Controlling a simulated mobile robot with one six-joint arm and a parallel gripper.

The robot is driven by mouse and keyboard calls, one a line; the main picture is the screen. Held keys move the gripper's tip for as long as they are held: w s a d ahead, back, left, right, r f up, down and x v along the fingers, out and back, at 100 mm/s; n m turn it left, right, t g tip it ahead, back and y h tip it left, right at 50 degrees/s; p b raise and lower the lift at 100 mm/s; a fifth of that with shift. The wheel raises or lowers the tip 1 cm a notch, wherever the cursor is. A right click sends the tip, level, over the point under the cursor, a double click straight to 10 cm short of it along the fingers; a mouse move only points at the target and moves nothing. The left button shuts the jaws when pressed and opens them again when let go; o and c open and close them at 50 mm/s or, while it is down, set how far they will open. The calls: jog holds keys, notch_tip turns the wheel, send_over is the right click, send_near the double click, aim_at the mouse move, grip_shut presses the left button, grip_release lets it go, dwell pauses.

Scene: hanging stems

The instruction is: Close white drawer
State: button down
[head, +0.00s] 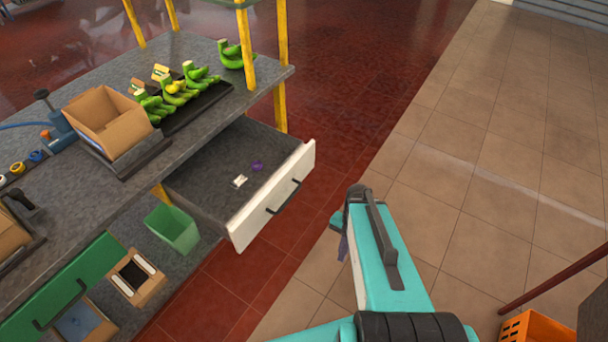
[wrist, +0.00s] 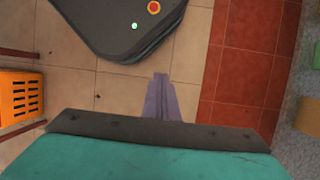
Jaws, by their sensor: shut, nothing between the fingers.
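The white drawer (head: 272,195) is pulled well out from under the grey tabletop in the head view. Its white front has a dark bar handle (head: 284,197). A small white item (head: 240,181) and a purple item (head: 257,166) lie inside it. My gripper (head: 343,247) hangs over the floor to the right of the drawer front, apart from it, partly hidden by my teal arm. In the wrist view my gripper (wrist: 160,76) shows its grey-purple fingers together and empty, over the tiles. The drawer front cannot be made out in the wrist view.
A green drawer front (head: 65,290) is at lower left, with a green bin (head: 173,229) beside it. Bananas (head: 196,75) and a cardboard box (head: 107,120) stand on the tabletop (head: 190,50). An orange crate (head: 530,328) is at lower right. Tiled floor right of the drawer is clear.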

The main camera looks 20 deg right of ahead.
jog(key=w+d+r+m+t+b, duration=0.1)
jog(key=w+d+r+m+t, duration=0.1)
jog(key=d+r+m, duration=0.7)
jog(key=w+d+r+m+t+b, duration=0.2)
jog(key=d+r+m, duration=0.25)
jog(key=d, duration=0.95)
jog(key=s+d+r+m+t+b, duration=0.1)
jog(key=s+d+r+m, duration=0.4)
jog(key=d+r, duration=0.3)
jog(key=s+d+r+m+t+h+b, duration=0.1)
jog(key=s+d+r+m, duration=0.3)
jog(key=d+r, duration=0.4)
jog(key=shift+s+d+r+m+t, duration=0.35)
jog(key=shift+s+d+t, duration=0.2)
jog(key=shift+d+t, duration=0.25)
